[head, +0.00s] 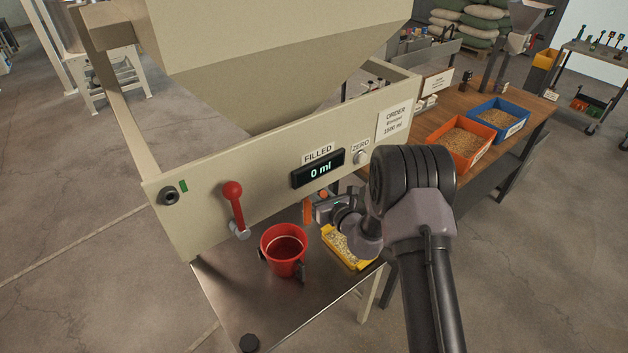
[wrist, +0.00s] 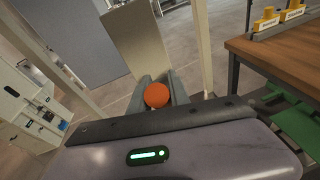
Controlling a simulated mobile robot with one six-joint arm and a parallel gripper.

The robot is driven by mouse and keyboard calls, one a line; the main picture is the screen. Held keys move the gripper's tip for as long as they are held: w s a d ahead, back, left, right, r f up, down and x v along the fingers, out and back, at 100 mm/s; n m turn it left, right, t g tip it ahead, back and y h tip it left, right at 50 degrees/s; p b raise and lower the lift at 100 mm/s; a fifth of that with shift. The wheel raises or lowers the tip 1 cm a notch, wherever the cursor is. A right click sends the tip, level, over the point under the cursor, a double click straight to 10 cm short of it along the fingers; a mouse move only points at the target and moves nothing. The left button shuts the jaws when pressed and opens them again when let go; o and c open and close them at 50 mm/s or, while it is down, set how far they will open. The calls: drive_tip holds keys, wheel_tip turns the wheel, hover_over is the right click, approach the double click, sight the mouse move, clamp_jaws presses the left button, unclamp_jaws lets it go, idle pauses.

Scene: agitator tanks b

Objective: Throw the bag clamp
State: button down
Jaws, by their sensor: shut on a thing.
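My gripper (head: 322,208) is in front of the lower right part of the beige hopper panel (head: 270,205), low over the steel shelf. In the wrist view its two grey fingers (wrist: 157,96) are shut on an orange ball knob (wrist: 156,95). A bit of the orange knob (head: 323,195) shows above the gripper in the head view. I take it for the bag clamp's handle, but no label on it is readable. The rest of the clamp is mostly hidden by my wrist and gripper. A separate red-knobbed lever (head: 234,200) stands upright on the panel's left.
A red bucket (head: 284,250) stands on the steel shelf (head: 245,300), left of my gripper. A yellow tray of grain (head: 357,264) lies just below my wrist. The display (head: 318,168) reads 0 ml. A wooden table (head: 430,108) with orange and blue bins is at the right.

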drive_tip(key=shift+w+a+r+g+p, duration=0.1)
drive_tip(key=shift+g+p, duration=0.2)
drive_tip(key=shift+p, duration=0.35)
drive_tip(key=c, duration=1.2)
unclamp_jaws()
drive_tip(key=shift+c, duration=0.2)
drive_tip(key=p+v, duration=0.1)
drive_tip(key=v, duration=1.6)
drive_tip(key=shift+r, duration=0.25)
drive_tip(key=shift+c, duration=0.4)
